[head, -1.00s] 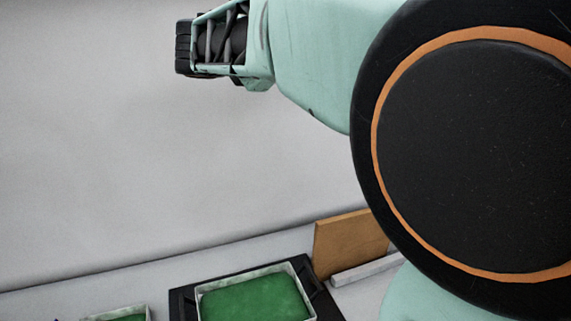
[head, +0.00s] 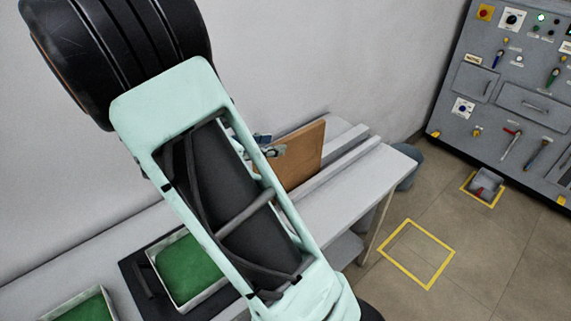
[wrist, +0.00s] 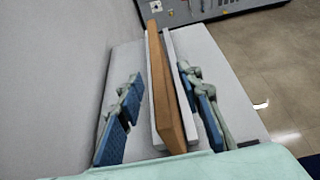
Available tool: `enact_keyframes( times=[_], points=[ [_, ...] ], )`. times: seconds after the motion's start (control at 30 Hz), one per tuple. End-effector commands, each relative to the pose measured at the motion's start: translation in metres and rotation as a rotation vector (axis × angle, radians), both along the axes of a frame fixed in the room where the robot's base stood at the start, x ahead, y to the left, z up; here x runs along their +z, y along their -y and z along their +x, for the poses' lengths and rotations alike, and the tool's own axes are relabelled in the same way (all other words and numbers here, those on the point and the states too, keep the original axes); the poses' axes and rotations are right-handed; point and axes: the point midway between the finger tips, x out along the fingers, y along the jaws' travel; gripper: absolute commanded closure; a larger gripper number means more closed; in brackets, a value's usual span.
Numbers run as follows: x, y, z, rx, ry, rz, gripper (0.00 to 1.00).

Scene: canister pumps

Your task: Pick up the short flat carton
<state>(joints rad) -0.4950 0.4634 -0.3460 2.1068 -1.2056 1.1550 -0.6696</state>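A brown flat carton (head: 302,155) stands on edge on the grey bench, beside a pale grey strip. In the wrist view the carton (wrist: 163,90) runs lengthwise between my fingers. My gripper (wrist: 163,82) is open, with one blue-padded finger on each side and a clear gap on the left. The right finger is close to the pale strip; I cannot tell if they touch. In the head view my gripper (head: 266,146) shows near the carton's left end, partly hidden behind my arm.
The bench (head: 340,195) ends to the right of the carton. Green-filled trays (head: 190,268) sit to the left, one on a black base. A wall runs behind. A grey control panel (head: 515,90) and yellow floor markings lie to the right.

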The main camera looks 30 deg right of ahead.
Motion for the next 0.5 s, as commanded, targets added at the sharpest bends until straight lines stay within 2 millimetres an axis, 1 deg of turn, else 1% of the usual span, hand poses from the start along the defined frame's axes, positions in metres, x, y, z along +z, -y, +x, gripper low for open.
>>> enact_keyframes(
  times=[0.03, 0.1, 0.27, 0.33, 0.5],
  points=[
    [-0.004, 0.007, 0.001, -0.002, -0.002, -0.001, 0.67],
    [-0.007, 0.015, 0.002, 0.0, 0.0, 0.0, 0.67],
    [-0.01, 0.025, 0.004, 0.001, 0.001, 0.0, 0.67],
    [-0.013, 0.032, 0.006, 0.0, 0.0, -0.001, 0.67],
    [-0.023, 0.056, 0.011, 0.0, -0.001, 0.0, 0.67]
  ],
)
